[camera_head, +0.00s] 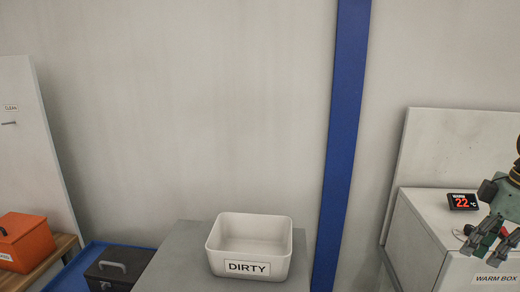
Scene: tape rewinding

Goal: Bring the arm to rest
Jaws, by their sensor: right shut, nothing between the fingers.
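My right gripper (482,256) is at the right edge of the head view, its arm coming in from the right. Its fingers point down and are shut, with nothing between them. It shows in front of the white cabinet labelled WARM BOX (425,240). I cannot tell whether it touches the cabinet. My left gripper is not in view.
A white bin labelled DIRTY (248,268) stands, seemingly empty, on a grey surface (180,255). A small display reading 22 (463,202) sits on the cabinet. An orange box (25,240) and a dark case (118,268) in a blue tray (80,264) are at left.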

